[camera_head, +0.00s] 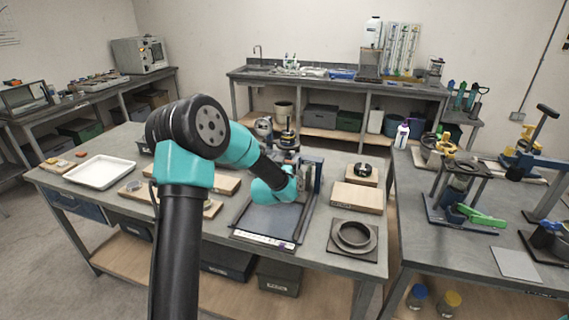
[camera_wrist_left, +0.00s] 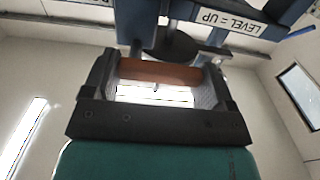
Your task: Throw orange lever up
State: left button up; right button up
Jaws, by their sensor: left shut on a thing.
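The orange lever's handle (camera_wrist_left: 160,72) is a brownish-orange bar lying across the left wrist view. My left gripper (camera_wrist_left: 158,90) is shut on it, with one finger at each end of the bar. A dark blue frame (camera_wrist_left: 270,12) with a white label (camera_wrist_left: 228,22) stands just beyond. In the head view my left gripper (camera_head: 302,186) is at the upright part of the lever frame (camera_head: 317,172), above its dark base plate (camera_head: 265,226). The handle is hidden there by my arm. My right gripper is not in view.
A white tray (camera_head: 100,172) lies on the left of the table. Wooden blocks (camera_head: 357,197) and a dark ring on a square plate (camera_head: 354,237) stand right of the lever frame. Another table with blue fixtures and a green handle (camera_head: 480,217) is at the right.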

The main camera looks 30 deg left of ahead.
pick_arm(q)
jog(key=o, duration=0.8)
jog(key=shift+o, duration=0.2)
jog(key=shift+s, duration=0.1)
jog(key=v, duration=1.7)
jog(key=shift+s, duration=0.15)
jog(key=shift+d, duration=0.1)
